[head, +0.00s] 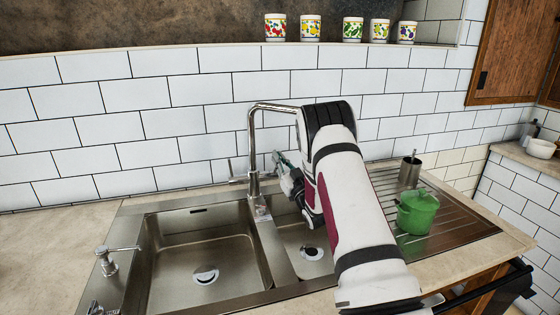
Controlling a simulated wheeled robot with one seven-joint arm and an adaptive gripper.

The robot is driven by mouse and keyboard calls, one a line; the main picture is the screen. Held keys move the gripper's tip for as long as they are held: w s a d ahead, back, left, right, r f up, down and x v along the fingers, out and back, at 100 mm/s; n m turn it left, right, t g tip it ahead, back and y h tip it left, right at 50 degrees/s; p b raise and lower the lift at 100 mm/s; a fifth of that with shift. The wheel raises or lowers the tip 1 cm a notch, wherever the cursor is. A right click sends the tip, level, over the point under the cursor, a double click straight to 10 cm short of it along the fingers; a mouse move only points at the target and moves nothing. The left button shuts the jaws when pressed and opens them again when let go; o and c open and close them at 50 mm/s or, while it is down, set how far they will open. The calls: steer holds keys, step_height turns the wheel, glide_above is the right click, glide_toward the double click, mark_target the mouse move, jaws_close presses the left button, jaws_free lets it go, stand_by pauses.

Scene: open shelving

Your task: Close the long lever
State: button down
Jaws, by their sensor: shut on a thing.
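A metal faucet (255,150) with a tall squared spout stands behind the sink, between its two basins. A thin handle (237,180) sticks out from the left side of its body. My gripper (279,163) is at the right side of the faucet body, below the spout, with my arm coming in from the right front. It is shut on what appears to be the long lever on that side. The lever itself is mostly hidden by the fingers, so its angle cannot be told.
The larger left basin (205,255) and smaller right basin (303,246) are empty. A soap dispenser (112,255) is at left. Several patterned cups (352,29) line the ledge.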

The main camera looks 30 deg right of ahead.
steer(key=shift+w+d+r+g+p, duration=0.2)
steer(key=shift+w+r+g+p, duration=0.4)
steer(key=shift+g, duration=0.3)
steer(key=shift+w+d+r+m+g, duration=0.15)
steer(key=shift+w+r+m+g, duration=0.1)
steer(key=shift+w+g, duration=0.3)
steer(key=shift+w+d+r+m+g, duration=0.15)
steer(key=shift+w+m+g, duration=0.1)
steer(key=shift+w+g, duration=0.3)
steer(key=shift+w+d+g+p, duration=0.2)
steer(key=shift+w+g+p, duration=0.05)
steer(key=shift+w+g, duration=0.45)
steer(key=shift+w+d+g+p, duration=0.25)
steer(key=shift+w+g, duration=0.35)
steer(key=shift+g, duration=0.2)
steer(key=c, duration=1.7)
jaws_free()
steer(key=shift+m, duration=0.3)
steer(key=v, duration=1.2)
steer(key=shift+f, duration=0.1)
